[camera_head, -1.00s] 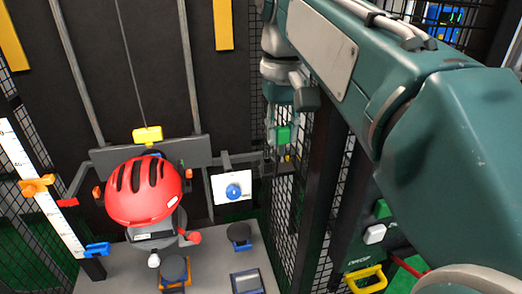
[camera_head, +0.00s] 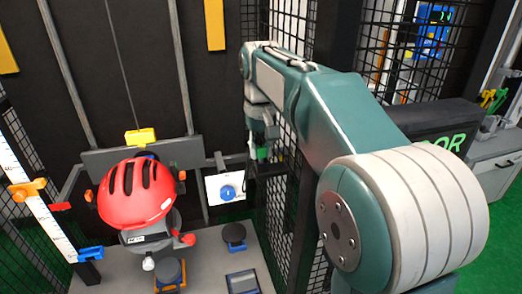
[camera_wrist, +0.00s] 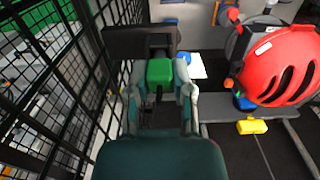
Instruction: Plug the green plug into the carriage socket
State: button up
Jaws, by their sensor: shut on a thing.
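My gripper (camera_head: 260,141) is shut on the green plug (camera_head: 262,153), which hangs at its tip beside the mesh fence. In the wrist view the plug (camera_wrist: 160,72) sits between the fingers (camera_wrist: 163,92). The carriage (camera_head: 150,157) is a grey crossbar bearing a dummy head with a red helmet (camera_head: 136,193). The plug is to the right of the helmet, apart from the carriage. I cannot make out the carriage socket for certain. A white plate with a round blue piece (camera_head: 228,192) is left of and below the plug.
A black mesh fence (camera_head: 283,190) stands close right of my gripper. A yellow block (camera_head: 140,136) hangs on the cable above the helmet. A white scale (camera_head: 40,200) with orange and blue markers is at left. Black round pads (camera_head: 235,232) stand on the grey base.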

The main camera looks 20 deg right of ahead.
aim_at(261, 147)
jog(key=shift+f, duration=0.25)
jog(key=shift+f, duration=0.15)
jog(key=o, duration=0.9)
jog(key=shift+c, duration=0.2)
jog(key=r, duration=1)
jog(key=shift+s+r, duration=0.2)
jog(key=shift+r, duration=0.2)
jog(key=s+f+t, duration=0.5)
jog(key=s+f, duration=1.3)
jog(key=s, duration=0.4)
jog(key=shift+s+f+t, duration=0.15)
jog(key=shift+s+t, duration=0.15)
jog(key=shift+s, duration=0.1)
